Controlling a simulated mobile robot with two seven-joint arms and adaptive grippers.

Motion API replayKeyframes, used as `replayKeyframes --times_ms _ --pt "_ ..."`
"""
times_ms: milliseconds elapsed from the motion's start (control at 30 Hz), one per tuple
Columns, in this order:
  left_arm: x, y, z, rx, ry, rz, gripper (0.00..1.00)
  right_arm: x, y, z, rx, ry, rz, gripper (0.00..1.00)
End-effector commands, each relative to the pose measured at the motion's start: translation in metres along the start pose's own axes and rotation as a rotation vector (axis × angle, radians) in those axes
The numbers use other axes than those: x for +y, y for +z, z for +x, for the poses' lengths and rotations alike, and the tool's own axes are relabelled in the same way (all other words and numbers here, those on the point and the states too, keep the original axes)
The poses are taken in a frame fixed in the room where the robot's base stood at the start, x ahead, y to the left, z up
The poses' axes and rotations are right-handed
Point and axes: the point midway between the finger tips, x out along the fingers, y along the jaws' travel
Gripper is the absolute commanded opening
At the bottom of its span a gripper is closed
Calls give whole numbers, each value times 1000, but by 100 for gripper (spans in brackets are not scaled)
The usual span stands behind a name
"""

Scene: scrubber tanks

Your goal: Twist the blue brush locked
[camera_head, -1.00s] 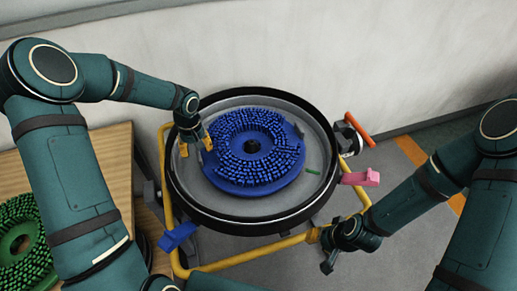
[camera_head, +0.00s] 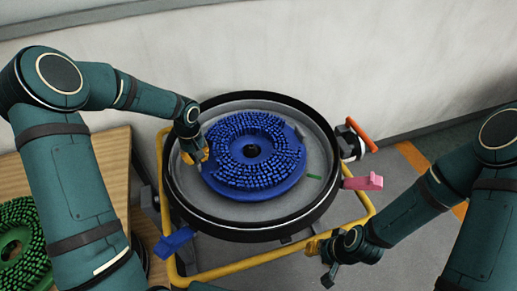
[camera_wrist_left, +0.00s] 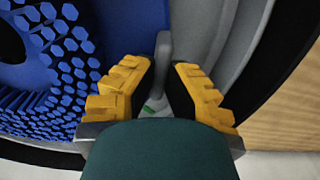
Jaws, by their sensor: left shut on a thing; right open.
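The blue brush (camera_head: 268,181) lies bristles up inside the round grey pan with a black rim (camera_head: 268,231). My left gripper (camera_head: 195,157) is at the brush's left edge, inside the pan. In the left wrist view its yellow fingers (camera_wrist_left: 165,88) are shut on a narrow grey tab (camera_wrist_left: 164,50) beside the brush. The brush's bristles and hub show on the left there (camera_wrist_left: 60,60). How the tab joins the brush is hidden by the fingers. A short green mark (camera_head: 314,177) is on the pan floor, right of the brush. My right gripper (camera_head: 329,277) is open and empty near the frame's front right corner.
A yellow tube frame (camera_head: 225,267) carries the pan. A blue pedal (camera_head: 174,241), a pink pedal (camera_head: 363,183) and an orange-red handle (camera_head: 362,134) stick out around it. A green brush (camera_head: 18,232) lies on a wooden surface (camera_head: 90,172) at left. A pale wall stands behind.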

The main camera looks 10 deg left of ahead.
Motion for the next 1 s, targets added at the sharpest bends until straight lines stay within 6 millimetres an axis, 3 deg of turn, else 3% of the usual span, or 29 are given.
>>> replayKeyframes --times_ms 1000 --pt "4 -28 1 -2 2 155 0 -4 -1 -10 0 0 0 34"
